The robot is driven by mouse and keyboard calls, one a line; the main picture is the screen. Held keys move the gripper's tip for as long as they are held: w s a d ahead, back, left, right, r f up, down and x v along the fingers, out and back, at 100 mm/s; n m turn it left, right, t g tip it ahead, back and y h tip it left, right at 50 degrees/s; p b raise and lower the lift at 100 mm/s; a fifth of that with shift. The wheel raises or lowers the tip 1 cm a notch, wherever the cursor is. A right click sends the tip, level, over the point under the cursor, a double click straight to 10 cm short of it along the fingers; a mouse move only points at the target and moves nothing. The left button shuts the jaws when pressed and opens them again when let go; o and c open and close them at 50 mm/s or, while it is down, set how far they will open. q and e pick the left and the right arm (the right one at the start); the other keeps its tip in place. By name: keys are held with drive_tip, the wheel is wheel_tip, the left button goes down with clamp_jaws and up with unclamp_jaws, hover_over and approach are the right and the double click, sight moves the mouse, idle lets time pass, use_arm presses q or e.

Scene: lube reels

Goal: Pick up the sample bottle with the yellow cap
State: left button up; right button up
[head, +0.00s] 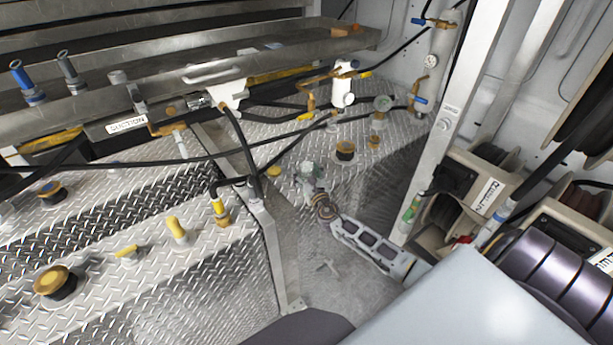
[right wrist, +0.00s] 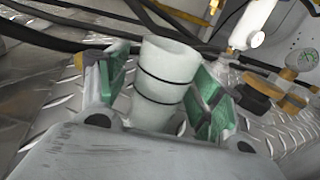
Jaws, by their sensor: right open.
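My right gripper (head: 308,172) is low over the diamond-plate deck at the middle of the head view. In the right wrist view my right gripper (right wrist: 158,88) is open, with green pads on both fingers. A whitish translucent cylinder (right wrist: 168,75) with two dark rings stands between the fingers. It looks like a sample bottle, but no yellow cap shows on it, and I cannot tell whether the pads touch it. A small yellow disc (head: 274,171), perhaps a cap, shows just left of the gripper in the head view. My left gripper is out of view.
Black hoses (head: 150,162) cross above the deck. A brass fitting (head: 345,151) is right of the gripper, and a gauge (right wrist: 306,59) shows at right in the wrist view. A metal post (head: 436,125) and hose reels (head: 465,190) stand at the right.

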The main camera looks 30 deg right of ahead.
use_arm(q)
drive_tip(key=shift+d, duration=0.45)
use_arm(e)
drive_tip(key=shift+c, duration=0.2)
drive_tip(key=c, duration=0.7)
drive_tip(key=shift+c, duration=1.2)
drive_tip(key=shift+r, duration=0.1)
drive_tip(key=shift+r+p, duration=0.3)
drive_tip(key=shift+r, duration=0.35)
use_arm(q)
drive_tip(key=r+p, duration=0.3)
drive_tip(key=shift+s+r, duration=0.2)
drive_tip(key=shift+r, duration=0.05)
use_arm(e)
wheel_tip(320, 180, up, 9)
drive_tip(key=shift+f, duration=0.2)
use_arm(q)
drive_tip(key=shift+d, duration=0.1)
